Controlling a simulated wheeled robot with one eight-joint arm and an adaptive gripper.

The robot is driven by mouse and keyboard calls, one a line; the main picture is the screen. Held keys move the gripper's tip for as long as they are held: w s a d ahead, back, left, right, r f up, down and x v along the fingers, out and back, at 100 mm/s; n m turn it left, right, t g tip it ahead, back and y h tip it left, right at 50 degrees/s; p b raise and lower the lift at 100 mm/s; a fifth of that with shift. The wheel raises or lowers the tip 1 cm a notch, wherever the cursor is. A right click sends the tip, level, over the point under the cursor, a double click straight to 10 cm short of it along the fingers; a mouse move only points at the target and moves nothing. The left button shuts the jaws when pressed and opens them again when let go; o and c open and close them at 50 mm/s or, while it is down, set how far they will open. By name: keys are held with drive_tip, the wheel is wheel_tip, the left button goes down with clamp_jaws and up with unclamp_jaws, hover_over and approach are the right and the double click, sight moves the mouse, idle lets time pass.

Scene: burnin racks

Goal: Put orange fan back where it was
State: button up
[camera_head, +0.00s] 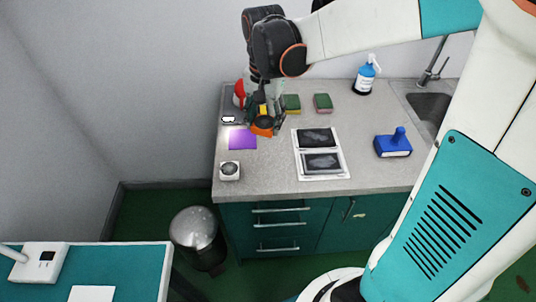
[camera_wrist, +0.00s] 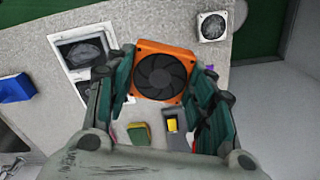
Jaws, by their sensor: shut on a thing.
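The orange fan (camera_wrist: 161,74) is a square orange frame with a dark round rotor. In the wrist view it sits between the two fingers of my gripper (camera_wrist: 160,88), which is shut on it. In the head view the gripper (camera_head: 262,122) is over the back left of the counter, and only a bit of the orange fan (camera_head: 262,131) shows below it. Whether the fan touches the counter I cannot tell. A purple square (camera_head: 243,139) lies just left of and in front of the fan.
A white-framed fan (camera_head: 230,171) stands at the counter's front left. A white panel with two dark pictures (camera_head: 320,155) lies to the right.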

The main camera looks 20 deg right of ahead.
sight(265, 171)
wheel_tip(265, 171, down, 19)
drive_tip(key=b, duration=0.6)
drive_tip(key=shift+w+f, duration=0.15)
drive_tip(key=shift+f, duration=0.05)
drive_tip(key=shift+f, duration=0.15)
drive_tip(key=o, duration=1)
drive_tip(key=shift+o, duration=0.2)
